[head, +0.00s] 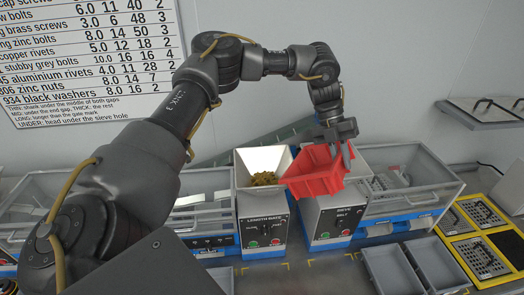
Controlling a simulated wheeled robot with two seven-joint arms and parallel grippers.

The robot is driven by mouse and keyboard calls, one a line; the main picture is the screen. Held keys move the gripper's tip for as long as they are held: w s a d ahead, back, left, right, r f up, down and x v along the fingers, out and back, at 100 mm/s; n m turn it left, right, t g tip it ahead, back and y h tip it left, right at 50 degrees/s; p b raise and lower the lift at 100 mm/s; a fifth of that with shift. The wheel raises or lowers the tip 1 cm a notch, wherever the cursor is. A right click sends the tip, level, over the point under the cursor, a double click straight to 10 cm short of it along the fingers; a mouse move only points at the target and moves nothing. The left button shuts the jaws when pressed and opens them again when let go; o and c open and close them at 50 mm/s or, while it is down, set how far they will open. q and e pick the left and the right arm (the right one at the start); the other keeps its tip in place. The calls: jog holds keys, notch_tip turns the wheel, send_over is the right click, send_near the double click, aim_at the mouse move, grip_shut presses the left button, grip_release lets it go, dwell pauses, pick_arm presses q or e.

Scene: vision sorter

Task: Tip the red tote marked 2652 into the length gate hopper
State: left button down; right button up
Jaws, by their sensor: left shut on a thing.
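The red tote (314,180) hangs in the air in the upper middle right of the head view, tilted down toward the left. Its marking cannot be read from here, and its inside is largely hidden. My left gripper (341,150) is shut on the tote at its upper right side. The length gate hopper (245,160) is a white funnel just left of the tote, on the box labelled length gate (264,232). A heap of brassy small parts (263,179) lies in the hopper. My right gripper is out of view.
A sieve unit (332,220) stands right of the length gate, partly behind the tote. Clear-covered bins flank both units. Grey trays (395,268) lie at the front right, beside yellow-framed racks (475,255). A sign (90,55) hangs on the back wall.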

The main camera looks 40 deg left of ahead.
aim_at(343, 169)
pick_arm(q)
jog(key=shift+s+d+f+y, duration=0.15)
jog(key=shift+f+y, duration=0.15)
jog(key=shift+f, duration=0.25)
jog(key=shift+s+d+f+y, duration=0.1)
jog(key=shift+f+y, duration=0.2)
jog(key=shift+f, duration=0.25)
jog(key=shift+d+f+g+y, duration=0.1)
jog(key=shift+d+g+y, duration=0.1)
jog(key=shift+g+y, duration=0.15)
jog(key=shift+w+d+f+y, duration=0.1)
jog(key=shift+w+f+y, duration=0.15)
jog(key=shift+y, duration=0.2)
jog(key=shift+w+d+f+g+y, duration=0.1)
jog(key=shift+w+f+g+y, duration=0.1)
jog(key=shift+f+y, duration=0.35)
jog(key=shift+w+f+g+y, duration=0.1)
jog(key=shift+f+g+y, duration=0.05)
jog(key=shift+f+y, duration=0.4)
jog(key=shift+w+f+n+y, duration=0.35)
jog(key=shift+f+y, duration=0.15)
jog(key=shift+y, duration=0.4)
jog(key=shift+a+f+y, duration=0.1)
jog(key=shift+a+y, duration=0.1)
jog(key=shift+y, duration=0.2)
jog(key=shift+w+a, duration=0.1)
jog(key=shift+w, duration=0.05)
